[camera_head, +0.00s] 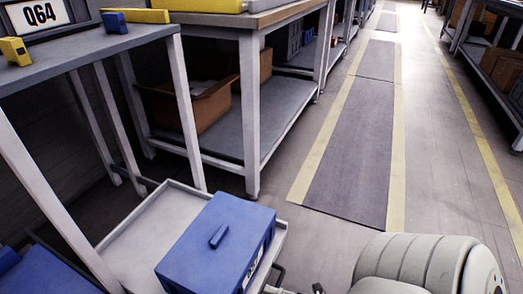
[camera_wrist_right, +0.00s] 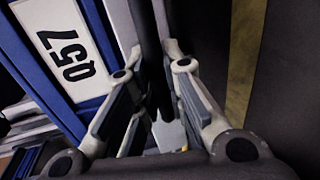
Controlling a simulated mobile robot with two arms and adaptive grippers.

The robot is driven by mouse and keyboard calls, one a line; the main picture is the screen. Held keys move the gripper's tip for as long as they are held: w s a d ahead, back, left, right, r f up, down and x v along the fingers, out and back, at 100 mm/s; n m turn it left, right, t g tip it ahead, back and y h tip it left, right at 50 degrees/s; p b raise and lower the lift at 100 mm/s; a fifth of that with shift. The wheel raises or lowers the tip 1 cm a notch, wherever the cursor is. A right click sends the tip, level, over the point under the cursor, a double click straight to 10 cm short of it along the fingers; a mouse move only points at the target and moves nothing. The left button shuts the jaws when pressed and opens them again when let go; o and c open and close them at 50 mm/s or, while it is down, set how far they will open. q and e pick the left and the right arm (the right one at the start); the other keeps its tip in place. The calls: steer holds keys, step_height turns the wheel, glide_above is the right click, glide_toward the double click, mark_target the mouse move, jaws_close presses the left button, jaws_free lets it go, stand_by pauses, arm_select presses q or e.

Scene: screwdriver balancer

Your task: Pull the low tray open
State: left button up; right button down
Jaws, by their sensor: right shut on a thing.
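The low tray (camera_head: 140,226) is a shallow grey tray near the floor at the lower middle of the head view. It extends out from under the left table. A blue box (camera_head: 215,245) with a lid handle sits on it; its label "Q57" and blue side (camera_wrist_right: 70,45) show large in the right wrist view. My right gripper (camera_wrist_right: 154,58) is at the tray's front side, its fingers shut on a dark bar that looks like the tray's handle (camera_wrist_right: 150,30). The exact contact is in shadow. My left gripper is not in view.
The left table (camera_head: 90,55) with its grey legs stands over the tray. Another blue box (camera_head: 40,275) is at the lower left corner. A shelf bench (camera_head: 255,100) with brown bins stands behind. The aisle floor with a dark mat (camera_head: 355,150) is clear.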

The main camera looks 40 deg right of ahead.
steer(key=shift+s, duration=0.2)
steer(key=c, duration=1.5)
jaws_free()
steer(key=v, duration=1.2)
